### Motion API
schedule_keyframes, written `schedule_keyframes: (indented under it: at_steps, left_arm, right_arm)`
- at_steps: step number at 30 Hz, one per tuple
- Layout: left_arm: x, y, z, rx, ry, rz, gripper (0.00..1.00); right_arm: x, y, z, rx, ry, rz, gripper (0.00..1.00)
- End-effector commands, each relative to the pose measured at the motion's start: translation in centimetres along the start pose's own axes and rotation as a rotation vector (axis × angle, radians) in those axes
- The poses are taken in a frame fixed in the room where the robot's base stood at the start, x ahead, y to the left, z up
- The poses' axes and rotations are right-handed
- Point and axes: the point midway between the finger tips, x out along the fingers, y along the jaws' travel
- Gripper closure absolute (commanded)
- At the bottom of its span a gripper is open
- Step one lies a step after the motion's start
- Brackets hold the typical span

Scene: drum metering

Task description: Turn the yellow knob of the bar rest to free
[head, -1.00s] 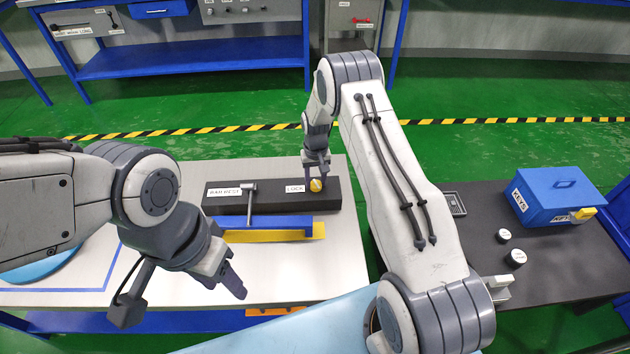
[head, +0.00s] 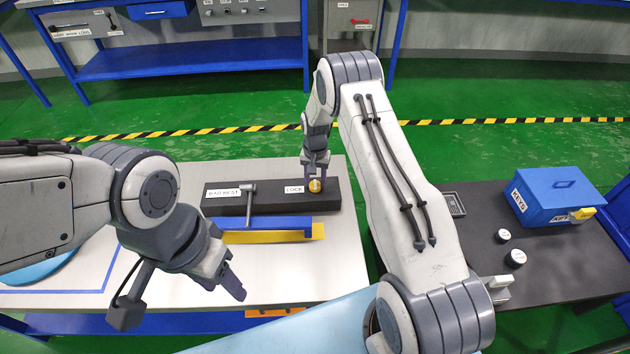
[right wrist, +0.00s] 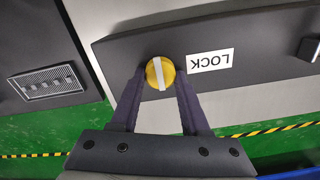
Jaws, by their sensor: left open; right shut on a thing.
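The yellow knob (head: 315,186) sits at the right end of the black bar rest block (head: 272,205) on the light table. In the right wrist view the knob (right wrist: 160,73) shows a white stripe, slightly tilted from the picture's vertical, beside the LOCK label (right wrist: 210,60). My right gripper (head: 316,177) reaches down to the knob, its two fingers closed on the knob's sides. The block also bears a BAR REST label (head: 223,193) and a small grey lever (head: 249,192). My left gripper (head: 232,285) is open and empty above the table's front part.
A blue bar (head: 265,223) and a yellow strip (head: 270,237) lie in front of the block. On the dark table at right are a blue KEYS box (head: 555,195), white-topped pots (head: 515,257) and a small grated tray (head: 453,204).

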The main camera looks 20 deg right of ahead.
Motion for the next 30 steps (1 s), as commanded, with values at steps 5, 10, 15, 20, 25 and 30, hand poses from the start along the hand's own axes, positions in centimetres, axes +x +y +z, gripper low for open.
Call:
schedule_keyframes:
  at_steps: [5,10,15,20,25,30]
  left_arm:
    - [0.0,0.0,0.0,0.0,0.0,0.0,0.5]
    - [0.0,0.0,0.0,0.0,0.0,0.0,0.5]
    - [0.0,0.0,0.0,0.0,0.0,0.0,0.5]
    - [0.0,0.0,0.0,0.0,0.0,0.0,0.5]
    - [-0.1,0.0,0.0,0.0,0.0,0.0,0.5]
    - [-0.1,0.0,0.0,0.0,0.0,0.0,0.5]
  right_arm:
    - [0.0,0.0,0.1,0.003,-0.004,0.001,1.0]
    - [0.0,0.0,0.1,0.002,-0.003,0.0,0.24]
    - [0.0,0.0,0.1,0.001,-0.002,0.0,0.24]
    - [-0.4,0.0,0.0,0.0,0.0,-0.001,0.24]
    - [-2.9,-0.1,-0.1,0.0,0.003,-0.002,0.24]
    - [-6.4,-0.1,-0.1,0.001,0.003,-0.002,0.24]
